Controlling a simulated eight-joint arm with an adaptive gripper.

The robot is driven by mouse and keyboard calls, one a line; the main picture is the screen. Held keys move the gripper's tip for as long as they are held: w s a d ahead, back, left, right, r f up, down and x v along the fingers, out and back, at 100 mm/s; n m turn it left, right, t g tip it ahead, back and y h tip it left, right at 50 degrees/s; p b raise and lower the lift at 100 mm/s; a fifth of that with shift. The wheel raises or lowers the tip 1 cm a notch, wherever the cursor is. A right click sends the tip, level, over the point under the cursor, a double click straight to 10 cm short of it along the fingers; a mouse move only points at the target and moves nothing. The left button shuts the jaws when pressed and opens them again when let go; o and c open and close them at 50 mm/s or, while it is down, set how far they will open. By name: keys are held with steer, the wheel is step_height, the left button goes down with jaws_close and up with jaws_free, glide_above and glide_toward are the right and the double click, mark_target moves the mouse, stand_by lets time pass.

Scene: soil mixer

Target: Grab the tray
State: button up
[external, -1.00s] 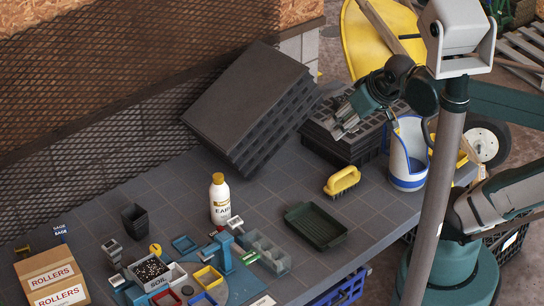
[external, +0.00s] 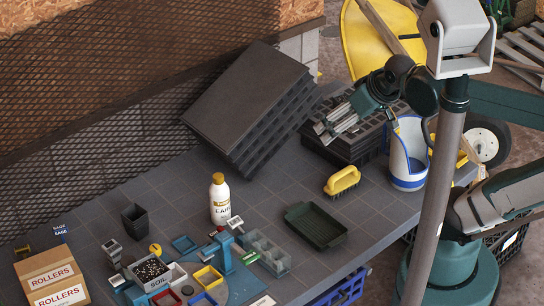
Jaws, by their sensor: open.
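A shallow dark green tray (external: 316,226) lies flat on the grey tiled bench, right of the white bottle. A low stack of black seed trays with cells (external: 350,152) stands at the back right of the bench. A taller stack of dark trays (external: 245,97) leans tilted to the left of it. My gripper (external: 322,134) is open and empty in front of and above the low stack's left part, and hides some of it. I cannot tell whether it touches the stack. It is well apart from the green tray.
A yellow brush (external: 342,181) lies between the low stack and the green tray. A white and blue jug (external: 408,153) stands at right. A white bottle (external: 220,200), a black pot (external: 135,220), small coloured trays and a rollers box (external: 52,283) are at left.

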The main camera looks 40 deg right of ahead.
steer(key=g+b, duration=0.7)
steer(key=b, duration=1)
glide_above(315, 230)
step_height(315, 230, down, 38)
steer(key=shift+s+d+f, duration=0.1)
steer(key=shift+d+f, duration=0.1)
steer(key=shift+f, duration=0.45)
steer(key=shift+f+b, duration=0.35)
steer(key=shift+f, duration=0.95)
steer(key=shift+a+f+b, duration=0.15)
steer(key=shift+f+b, duration=0.8)
steer(key=shift+f, duration=1.65)
